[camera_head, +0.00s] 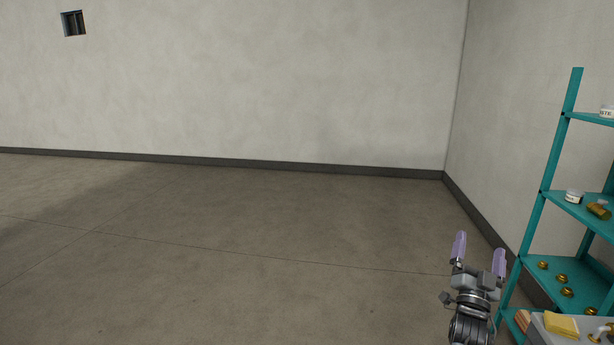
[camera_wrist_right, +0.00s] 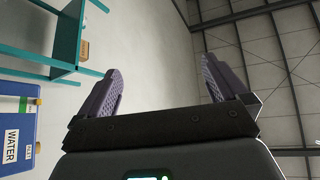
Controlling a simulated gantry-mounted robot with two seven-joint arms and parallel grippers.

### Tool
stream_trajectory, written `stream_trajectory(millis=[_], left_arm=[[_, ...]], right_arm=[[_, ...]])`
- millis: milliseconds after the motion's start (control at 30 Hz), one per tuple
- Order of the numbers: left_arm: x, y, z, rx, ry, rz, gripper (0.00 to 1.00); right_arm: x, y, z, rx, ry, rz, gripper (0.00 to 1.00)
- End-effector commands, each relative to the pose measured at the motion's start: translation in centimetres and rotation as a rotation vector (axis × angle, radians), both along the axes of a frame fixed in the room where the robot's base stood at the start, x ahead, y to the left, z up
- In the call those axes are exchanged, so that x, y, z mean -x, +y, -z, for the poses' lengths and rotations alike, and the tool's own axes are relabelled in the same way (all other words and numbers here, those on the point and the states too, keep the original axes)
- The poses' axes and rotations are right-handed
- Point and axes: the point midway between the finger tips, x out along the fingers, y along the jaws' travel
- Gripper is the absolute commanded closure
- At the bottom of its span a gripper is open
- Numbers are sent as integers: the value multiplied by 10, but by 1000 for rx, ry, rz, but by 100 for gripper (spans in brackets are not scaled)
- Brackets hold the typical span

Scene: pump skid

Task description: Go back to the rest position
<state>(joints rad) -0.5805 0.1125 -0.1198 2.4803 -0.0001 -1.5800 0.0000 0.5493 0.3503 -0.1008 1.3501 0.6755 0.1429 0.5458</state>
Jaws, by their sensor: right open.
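My right gripper (camera_head: 478,250) is raised at the lower right of the head view, with its two purple fingers spread apart and nothing between them. In the right wrist view my right gripper (camera_wrist_right: 160,90) shows both ribbed fingers apart, with only bare wall behind the gap. My left gripper is in neither view.
In the right wrist view a blue container labelled WATER (camera_wrist_right: 14,142) shows at left. The floor (camera_head: 250,260) ahead and left is clear.

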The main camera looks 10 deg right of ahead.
Motion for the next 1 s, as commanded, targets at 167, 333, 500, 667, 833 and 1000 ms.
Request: stream_trajectory(millis=[167,333,500,667,833,1000], left_arm=[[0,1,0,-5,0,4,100],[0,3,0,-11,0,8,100],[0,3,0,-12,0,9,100],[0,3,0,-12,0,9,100],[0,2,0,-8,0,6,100],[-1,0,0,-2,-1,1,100]], right_arm=[[-46,9,79,-109,469,-47,0],[-54,32,164,-139,952,-99,0],[-30,54,229,-114,1380,-149,0],[2,67,264,-77,1677,-181,0],[37,75,286,-32,1942,-207,0],[73,104,317,19,2023,-255,0]])
